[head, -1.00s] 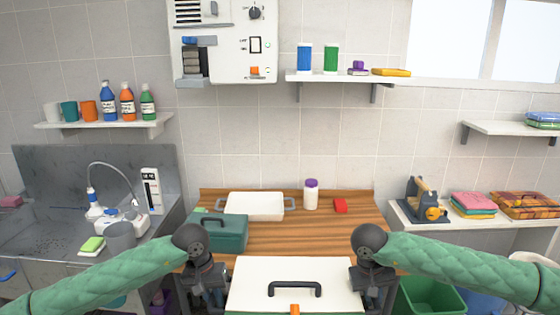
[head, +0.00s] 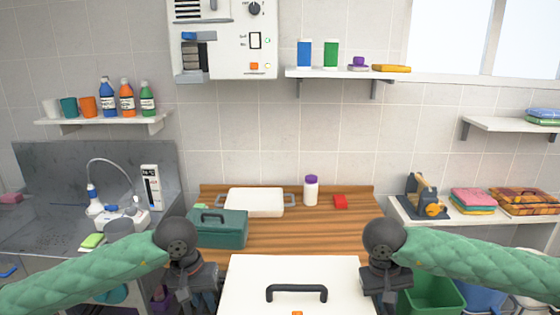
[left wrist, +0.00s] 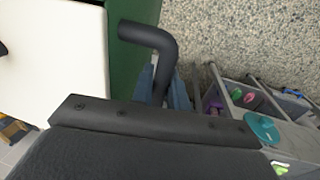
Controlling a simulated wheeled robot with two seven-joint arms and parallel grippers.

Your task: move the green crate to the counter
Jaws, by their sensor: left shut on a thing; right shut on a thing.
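The green crate (left wrist: 122,60) shows its green side wall in the left wrist view, with a white lid on top. In the head view its white lid (head: 250,275) with a black handle fills the bottom middle, in front of the counter (head: 285,235). My left gripper (head: 195,295) is at the crate's left side. In the left wrist view it is shut on a black side handle (left wrist: 150,38). My right gripper (head: 386,292) is at the crate's right side and shut; the handle there is hidden. The crate's lower part is out of the head view.
The front middle and right of the counter are clear. A green bin (head: 430,295) stands right of the counter.

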